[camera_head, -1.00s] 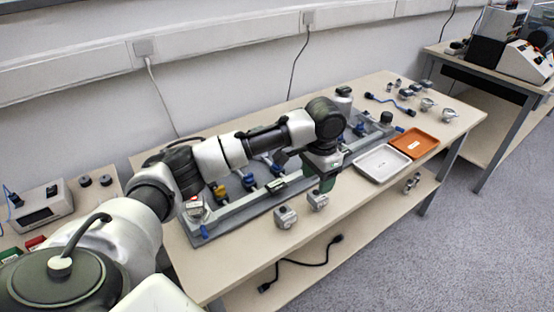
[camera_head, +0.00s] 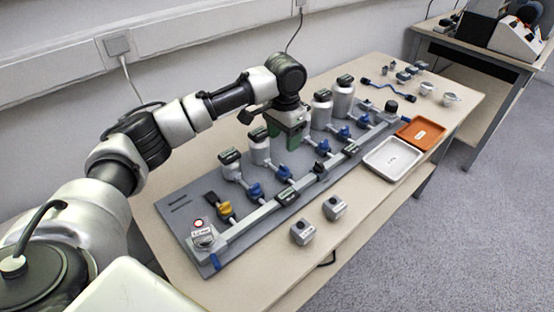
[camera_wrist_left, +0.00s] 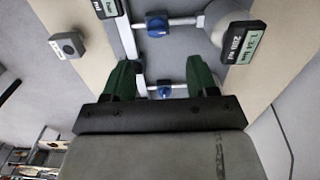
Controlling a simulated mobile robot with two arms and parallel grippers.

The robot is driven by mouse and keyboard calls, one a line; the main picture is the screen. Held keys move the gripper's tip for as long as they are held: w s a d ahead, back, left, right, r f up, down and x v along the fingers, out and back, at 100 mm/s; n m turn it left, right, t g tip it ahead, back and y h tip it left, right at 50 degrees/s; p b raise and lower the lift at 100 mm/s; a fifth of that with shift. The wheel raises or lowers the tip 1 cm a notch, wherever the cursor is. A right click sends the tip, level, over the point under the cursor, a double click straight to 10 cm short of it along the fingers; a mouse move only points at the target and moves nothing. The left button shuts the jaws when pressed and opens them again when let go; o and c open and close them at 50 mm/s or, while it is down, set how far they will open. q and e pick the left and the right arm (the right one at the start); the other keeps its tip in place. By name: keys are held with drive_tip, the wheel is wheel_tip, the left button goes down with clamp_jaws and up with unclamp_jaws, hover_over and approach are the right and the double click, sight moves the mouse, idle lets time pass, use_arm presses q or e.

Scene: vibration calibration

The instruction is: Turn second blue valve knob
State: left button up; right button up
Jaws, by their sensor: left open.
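A grey panel (camera_head: 180,205) on the table carries a row of valves with blue knobs. From the left in the head view come the first blue knob (camera_head: 255,191), the second blue knob (camera_head: 281,171), then a third (camera_head: 323,147) and more to the right. A yellow knob (camera_head: 225,209) is at the left end. My left gripper (camera_head: 293,143) is open and empty, with green fingers pointing down above the panel, behind the knob row. In the wrist view, one blue knob (camera_wrist_left: 164,88) shows between the fingertips (camera_wrist_left: 161,75) and another (camera_wrist_left: 157,26) lies beyond them.
Silver canisters (camera_head: 342,100) with displays stand along the panel's back, close to the gripper. Two small grey boxes (camera_head: 334,208) sit on the front table strip. A white tray (camera_head: 393,159) and an orange tray (camera_head: 421,133) are at the right.

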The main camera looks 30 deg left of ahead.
use_arm(q)
hover_over(284, 166)
wheel_tip(284, 166, down, 5)
drive_tip(key=shift+s+d+r, duration=0.1)
drive_tip(key=shift+s+d, duration=0.05)
wheel_tip(284, 166, down, 4)
drive_tip(key=shift+r+b, duration=0.1)
drive_tip(key=shift+b, duration=0.35)
drive_tip(key=shift+f, duration=0.45)
drive_tip(key=c, duration=0.9)
drive_tip(key=shift+c, duration=0.2)
use_arm(e)
drive_tip(key=shift+s+d+f, duration=0.15)
drive_tip(key=shift+d+f, duration=0.3)
drive_tip(key=shift+d, duration=0.3)
